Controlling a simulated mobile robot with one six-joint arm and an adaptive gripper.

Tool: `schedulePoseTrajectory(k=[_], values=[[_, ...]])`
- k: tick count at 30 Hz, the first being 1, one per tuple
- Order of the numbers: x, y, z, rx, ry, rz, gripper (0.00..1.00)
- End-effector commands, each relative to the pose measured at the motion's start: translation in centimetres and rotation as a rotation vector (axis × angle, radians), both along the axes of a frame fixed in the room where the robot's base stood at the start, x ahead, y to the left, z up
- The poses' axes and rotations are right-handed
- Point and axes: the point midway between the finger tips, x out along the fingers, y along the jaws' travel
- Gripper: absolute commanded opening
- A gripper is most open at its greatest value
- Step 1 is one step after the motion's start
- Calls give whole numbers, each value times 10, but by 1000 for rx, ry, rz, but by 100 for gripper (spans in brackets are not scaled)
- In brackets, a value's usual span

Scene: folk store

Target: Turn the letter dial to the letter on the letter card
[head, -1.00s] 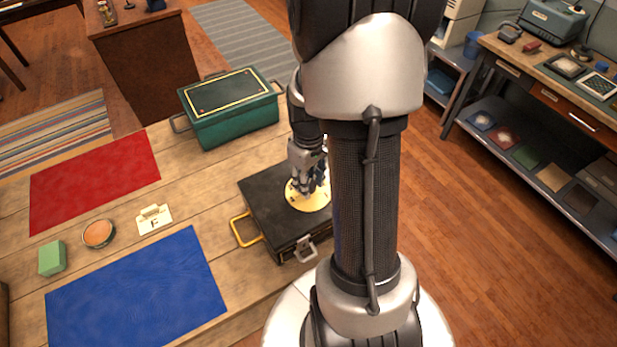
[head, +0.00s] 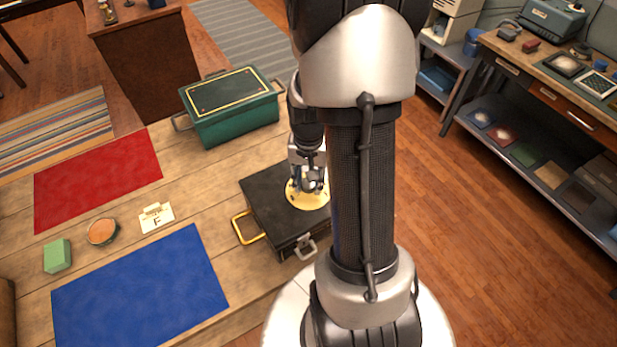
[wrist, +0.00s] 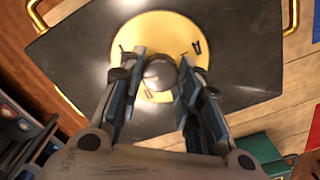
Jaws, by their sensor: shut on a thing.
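The letter card (head: 157,219) lies on the wooden table in the head view, and its letter looks like F. The letter dial (head: 309,201) is a round yellow disc on top of a black case (head: 268,201). It also shows in the wrist view (wrist: 160,26), with a grey knob (wrist: 159,72) at its middle and dark letters near its rim, too small to read surely. My gripper (wrist: 158,76) points down over the dial, with its fingers on both sides of the knob, shut on it. My arm hides the case's right part in the head view.
A green box (head: 235,108) stands behind the black case. A red mat (head: 98,178), a blue mat (head: 140,295), a green block (head: 57,256) and a small round bowl (head: 102,231) lie to the left. The case has a yellow handle (head: 240,228) at its left.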

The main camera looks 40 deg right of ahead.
Motion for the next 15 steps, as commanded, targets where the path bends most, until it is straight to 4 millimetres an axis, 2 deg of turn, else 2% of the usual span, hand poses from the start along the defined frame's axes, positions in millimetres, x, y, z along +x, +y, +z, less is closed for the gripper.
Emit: schedulePoseTrajectory(k=[15], values=[[0,0,0,0,0,-403,8]])
